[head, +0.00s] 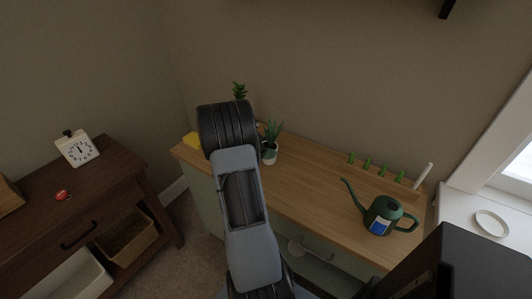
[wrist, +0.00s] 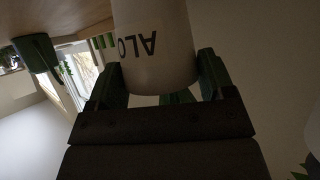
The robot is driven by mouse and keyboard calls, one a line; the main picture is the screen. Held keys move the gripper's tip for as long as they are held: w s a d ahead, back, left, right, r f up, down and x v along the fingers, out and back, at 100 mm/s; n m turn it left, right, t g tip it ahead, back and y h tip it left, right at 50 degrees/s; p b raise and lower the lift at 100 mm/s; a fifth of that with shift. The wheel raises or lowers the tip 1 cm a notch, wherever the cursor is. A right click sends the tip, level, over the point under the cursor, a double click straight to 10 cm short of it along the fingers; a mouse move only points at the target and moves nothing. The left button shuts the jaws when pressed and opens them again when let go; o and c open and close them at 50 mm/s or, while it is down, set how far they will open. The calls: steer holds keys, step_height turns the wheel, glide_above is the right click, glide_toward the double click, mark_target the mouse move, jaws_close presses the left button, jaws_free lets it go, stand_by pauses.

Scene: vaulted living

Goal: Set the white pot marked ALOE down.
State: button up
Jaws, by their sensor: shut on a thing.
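The white pot marked ALOE shows close up in the wrist view (wrist: 160,55), with part of its lettering visible upside down. My gripper (wrist: 160,78) is shut on it, one dark green finger on each side. In the head view the pot (head: 269,155) shows just right of my arm, with spiky green leaves above it, over the left part of the wooden top (head: 310,180). My arm hides most of the gripper there. The pot's base is out of the wrist frame, so I cannot tell whether it touches the top.
Another green plant (head: 239,91) rises behind my arm. A yellow object (head: 191,140) lies at the top's left end. A green watering can (head: 383,215) stands at the right, with several small green items (head: 367,164) along the back. The middle of the top is clear.

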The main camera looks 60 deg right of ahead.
steer(key=shift+f, duration=1.05)
steer(key=shift+f, duration=0.2)
steer(key=o, duration=1.1)
